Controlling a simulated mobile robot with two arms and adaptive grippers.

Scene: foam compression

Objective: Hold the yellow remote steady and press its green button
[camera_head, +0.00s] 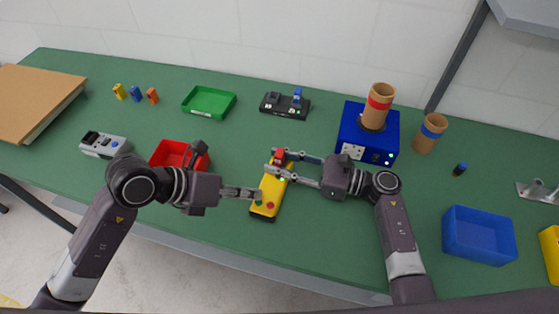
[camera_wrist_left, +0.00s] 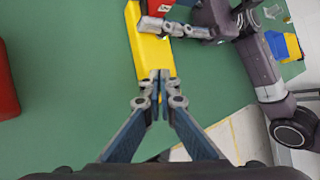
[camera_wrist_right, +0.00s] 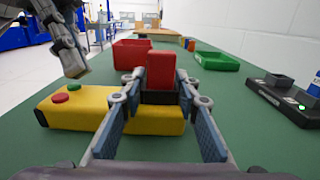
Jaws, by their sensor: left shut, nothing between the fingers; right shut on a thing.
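The yellow remote (camera_head: 268,188) lies on the green table, its length running away from me. A green button (camera_wrist_right: 60,97) and a red button (camera_wrist_right: 73,87) sit on its near end. A red block (camera_wrist_right: 160,70) on a dark base stands at its far end and seems part of it. My right gripper (camera_head: 277,163) is shut on this red part, one finger either side. My left gripper (camera_head: 258,194) is shut and empty, its tips just above the button end; contact cannot be told. In the left wrist view its fingers (camera_wrist_left: 160,76) hide the buttons.
A red tray (camera_head: 178,155) stands to the left and a green tray (camera_head: 208,102) behind. A blue box (camera_head: 370,133) bearing a brown cylinder (camera_head: 378,105) stands back right. A blue bin (camera_head: 478,236) is at the right. Table space in front of the remote is clear.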

